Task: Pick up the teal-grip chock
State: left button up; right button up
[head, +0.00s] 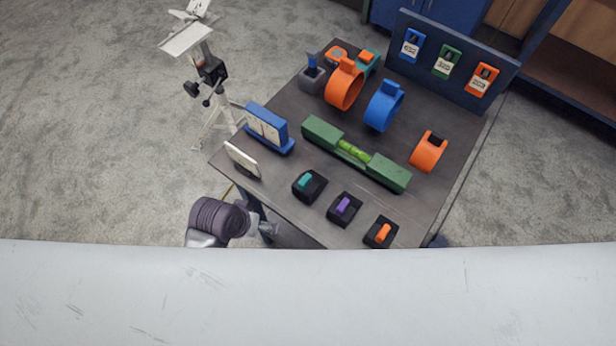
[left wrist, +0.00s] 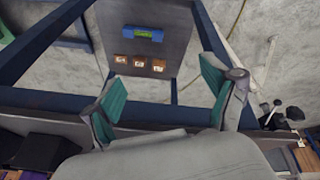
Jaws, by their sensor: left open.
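The teal-grip chock (head: 309,186) is a black block with a teal handle. It sits at the near left of the dark tabletop (head: 285,165) in the head view. My left gripper (head: 266,229) is low at the table's near left edge, apart from the chock and to its lower left. In the left wrist view my left gripper (left wrist: 160,75) is open, its two teal-padded fingers wide apart with nothing between them. I cannot make out the teal-grip chock in that view. My right gripper is in neither view.
A purple-grip chock (head: 344,208) and an orange-grip chock (head: 381,233) stand to the right. A green level (head: 322,132) lies behind. A white plate (head: 242,160) and blue stand (head: 267,128) are at the left edge. A tripod (head: 212,100) stands on the floor.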

pick_arm(q)
jog(key=d+r+h+p, duration=0.1)
jog(key=d+r, duration=0.2)
jog(key=r, duration=0.8)
jog(key=m+g+y, duration=0.3)
jog(key=m, duration=0.2)
send_near(308, 175)
jog(key=shift+s+d+f+p, duration=0.1)
jog(key=shift+s+d+p, duration=0.1)
jog(key=shift+s+p, duration=0.25)
jog(key=shift+a, duration=0.1)
notch_tip(308, 175, down, 8)
jog(key=shift+w+f+p, duration=0.1)
jog(key=shift+f+p, duration=0.1)
jog(key=shift+p, duration=0.2)
jog(key=f, duration=0.2)
jog(key=f+p, duration=0.1)
jog(key=f, duration=0.1)
jog(key=shift+w+f, duration=0.1)
jog(key=shift+w, duration=0.2)
jog(key=shift+f, duration=0.55)
jog(key=shift+r, duration=0.1)
jog(key=c, duration=1.4)
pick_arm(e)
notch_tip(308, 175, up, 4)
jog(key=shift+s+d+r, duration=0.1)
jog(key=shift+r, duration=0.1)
